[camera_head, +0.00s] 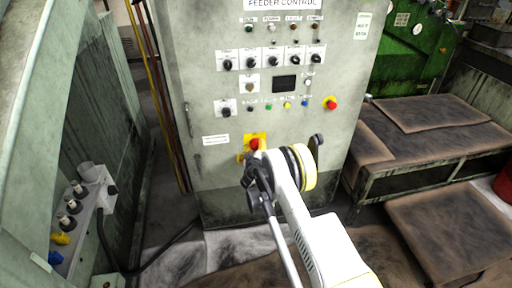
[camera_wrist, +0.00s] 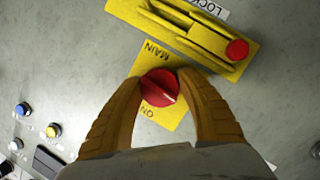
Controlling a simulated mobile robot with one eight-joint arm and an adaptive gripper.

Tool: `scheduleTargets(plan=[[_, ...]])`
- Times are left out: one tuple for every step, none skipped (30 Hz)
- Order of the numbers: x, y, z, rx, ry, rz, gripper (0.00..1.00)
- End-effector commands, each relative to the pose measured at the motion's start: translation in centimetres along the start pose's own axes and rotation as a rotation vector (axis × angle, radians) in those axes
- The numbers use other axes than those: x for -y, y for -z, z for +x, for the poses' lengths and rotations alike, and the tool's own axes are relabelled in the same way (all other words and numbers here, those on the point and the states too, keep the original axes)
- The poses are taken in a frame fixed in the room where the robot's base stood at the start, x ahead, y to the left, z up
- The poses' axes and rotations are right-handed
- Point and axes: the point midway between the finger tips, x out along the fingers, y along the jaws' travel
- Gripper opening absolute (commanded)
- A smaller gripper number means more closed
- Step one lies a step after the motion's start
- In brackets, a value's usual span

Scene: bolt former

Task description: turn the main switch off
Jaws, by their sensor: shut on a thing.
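The main switch is a red round knob (camera_wrist: 159,88) with a raised ridge on a yellow plate (camera_wrist: 166,120). "MAIN" and "ON" are printed on the plate and appear upside down in the wrist view. The ridge lies at a slant. My gripper (camera_wrist: 163,76) has a yellow finger on each side of the knob and is shut on it. In the head view the red knob (camera_head: 255,144) shows on its yellow plate (camera_head: 248,136) low on the feeder control cabinet (camera_head: 215,118). My gripper (camera_head: 256,158) is in front of it and hides part of the plate.
A yellow lockout bracket (camera_wrist: 190,30) with a red disc sits beside the switch. Several buttons, a display (camera_head: 286,84) and a red emergency stop (camera_head: 330,102) are above. A dark-topped bench (camera_head: 425,140) stands right; a grey machine (camera_head: 60,110) stands left.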

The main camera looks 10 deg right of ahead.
Motion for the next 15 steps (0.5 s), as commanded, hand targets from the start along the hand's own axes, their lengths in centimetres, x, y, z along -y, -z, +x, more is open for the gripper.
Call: scheduleTargets(plan=[[0.10,0.16,-0.02,-0.004,-0.004,-0.021,0.15],[0.09,0.17,-0.03,-0.005,-0.008,-0.032,0.15],[0.07,0.17,-0.04,-0.005,-0.012,-0.046,0.15],[0.05,0.17,-0.05,-0.006,-0.015,-0.056,0.15],[0.04,0.18,-0.05,-0.006,-0.018,-0.064,0.15],[0.03,0.18,-0.06,-0.007,-0.020,-0.073,0.15],[0.02,0.18,-0.06,-0.007,-0.022,-0.078,0.15],[0.01,0.19,-0.07,-0.007,-0.024,-0.084,0.15],[-0.01,0.19,-0.07,-0.008,-0.026,-0.089,0.15],[-0.02,0.19,-0.07,-0.008,-0.027,-0.093,0.15],[-0.02,0.19,-0.07,-0.008,-0.028,-0.096,0.15],[-0.03,0.19,-0.07,-0.008,-0.029,-0.098,0.15],[-0.04,0.19,-0.07,-0.008,-0.029,-0.100,0.15],[-0.04,0.19,-0.07,-0.008,-0.029,-0.100,0.15],[-0.04,0.19,-0.07,-0.008,-0.030,-0.101,0.15]])
